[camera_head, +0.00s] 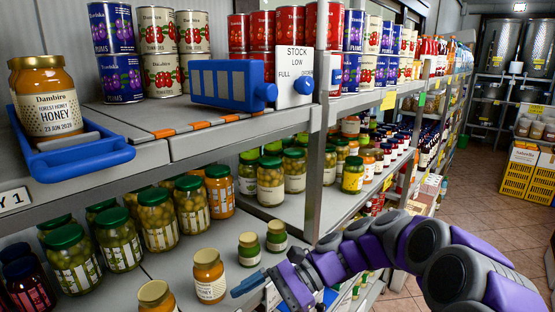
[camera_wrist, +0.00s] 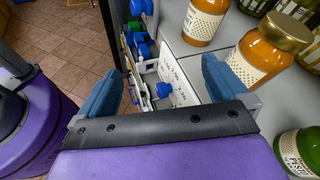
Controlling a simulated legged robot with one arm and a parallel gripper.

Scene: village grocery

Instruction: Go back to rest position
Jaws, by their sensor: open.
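My gripper (camera_head: 273,285) is at the end of my purple and black arm, in front of the lower shelf, below and left of the shelf post. In the wrist view its two blue fingers (camera_wrist: 160,85) are spread apart with nothing held between them. Beyond the fingers is a white card with a blue knob (camera_wrist: 165,90). In the head view a honey jar (camera_head: 208,276) and two small green-lidded jars (camera_head: 249,249) stand on the lower shelf close to my gripper. Whether a finger touches anything cannot be told.
A honey jar (camera_head: 46,97) sits in a blue tray (camera_head: 85,157) on the upper shelf. A blue slotted box (camera_head: 222,84) and a stock sign (camera_head: 294,75) stand before the cans. The tiled aisle (camera_head: 475,180) at right is open, with yellow crates (camera_head: 516,180) farther back.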

